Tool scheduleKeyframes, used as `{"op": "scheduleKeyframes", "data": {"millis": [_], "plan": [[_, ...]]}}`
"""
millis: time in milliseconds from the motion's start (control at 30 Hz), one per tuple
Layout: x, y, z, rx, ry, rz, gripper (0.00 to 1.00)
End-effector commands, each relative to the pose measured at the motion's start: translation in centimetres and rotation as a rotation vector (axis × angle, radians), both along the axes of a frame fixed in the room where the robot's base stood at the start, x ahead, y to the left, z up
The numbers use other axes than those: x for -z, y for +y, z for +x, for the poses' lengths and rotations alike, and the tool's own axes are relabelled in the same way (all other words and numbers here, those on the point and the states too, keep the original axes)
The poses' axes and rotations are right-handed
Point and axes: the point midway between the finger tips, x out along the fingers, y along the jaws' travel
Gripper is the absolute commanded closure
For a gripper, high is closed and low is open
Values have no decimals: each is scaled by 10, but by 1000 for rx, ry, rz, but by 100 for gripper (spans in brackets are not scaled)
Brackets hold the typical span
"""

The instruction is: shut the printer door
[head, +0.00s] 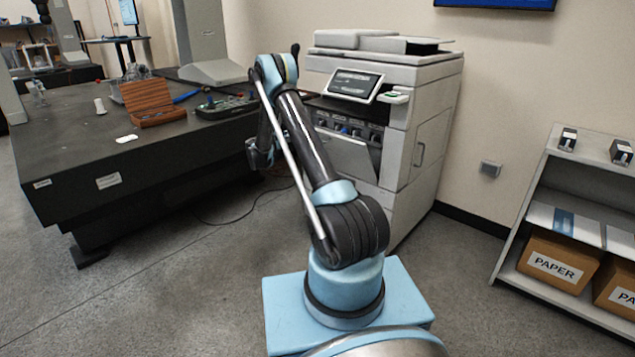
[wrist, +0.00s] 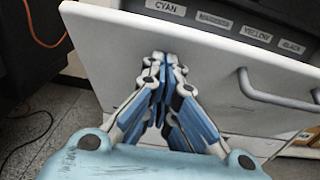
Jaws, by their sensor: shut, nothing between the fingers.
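The grey and white printer (head: 400,120) stands against the wall in the head view. Its front door (head: 345,155) is tilted open, and dark toner slots show above it. In the wrist view the open door (wrist: 205,75) is a white panel with a grey bar handle (wrist: 275,95) at the right. Toner labels such as CYAN and YELLOW show beyond its top edge. My gripper (wrist: 162,62) is shut and empty, with its fingertips over the left part of the door. I cannot tell whether they touch it. In the head view my arm hides part of the printer, and my fingertips cannot be made out.
A dark granite table (head: 60,150) stands to the left, holding a brown wooden case (head: 150,102) and small tools. A shelf (head: 560,190) with paper boxes (head: 558,262) stands at the right. An orange cable (wrist: 42,30) hangs at the left in the wrist view.

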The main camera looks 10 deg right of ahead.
Motion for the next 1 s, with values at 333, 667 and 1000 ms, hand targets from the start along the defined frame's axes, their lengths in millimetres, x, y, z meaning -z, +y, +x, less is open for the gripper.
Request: {"op": "scheduleKeyframes", "data": {"millis": [333, 667, 1000], "plan": [[-9, -11, 8, 1, 0, 0, 100], [-23, -29, 21, 1, 0, 0, 100], [-29, -40, 29, 1, 0, 0, 100]]}}
